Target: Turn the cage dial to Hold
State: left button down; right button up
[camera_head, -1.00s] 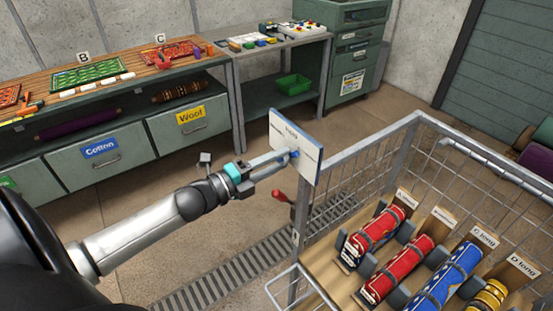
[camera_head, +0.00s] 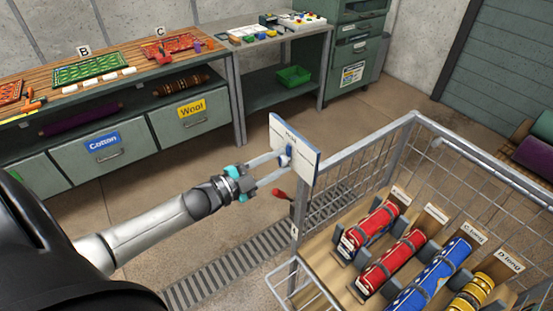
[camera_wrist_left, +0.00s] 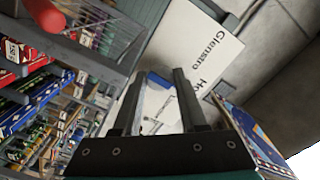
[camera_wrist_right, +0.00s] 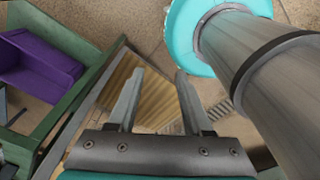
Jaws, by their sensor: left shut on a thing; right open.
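The cage dial (camera_head: 286,153) is a small blue knob on a white panel (camera_head: 300,138) fixed at the near left corner of the wire cage. My left gripper (camera_head: 284,157) reaches it from the left, its two long fingers shut on the knob. In the left wrist view, a blue part of the dial (camera_wrist_left: 157,79) shows between the fingers. The panel (camera_wrist_left: 196,45) there bears "Glenstro" and a word starting "Ho", partly hidden. I cannot tell which mark the dial points to. My right gripper (camera_wrist_right: 160,75) is open and empty; it is outside the head view.
The wire cage (camera_head: 345,152) holds several strapped rolls, red (camera_head: 390,262), blue and yellow, on a wooden rack. A red-handled lever (camera_head: 280,194) sits below the panel. A workbench with drawers (camera_head: 180,128) stands at the back left.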

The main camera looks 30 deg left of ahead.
pick_arm(q)
jog(key=shift+n, duration=0.5)
jog(key=shift+c, duration=2.3)
grip_release()
jog(key=shift+s, duration=0.1)
jog(key=v, duration=1.5)
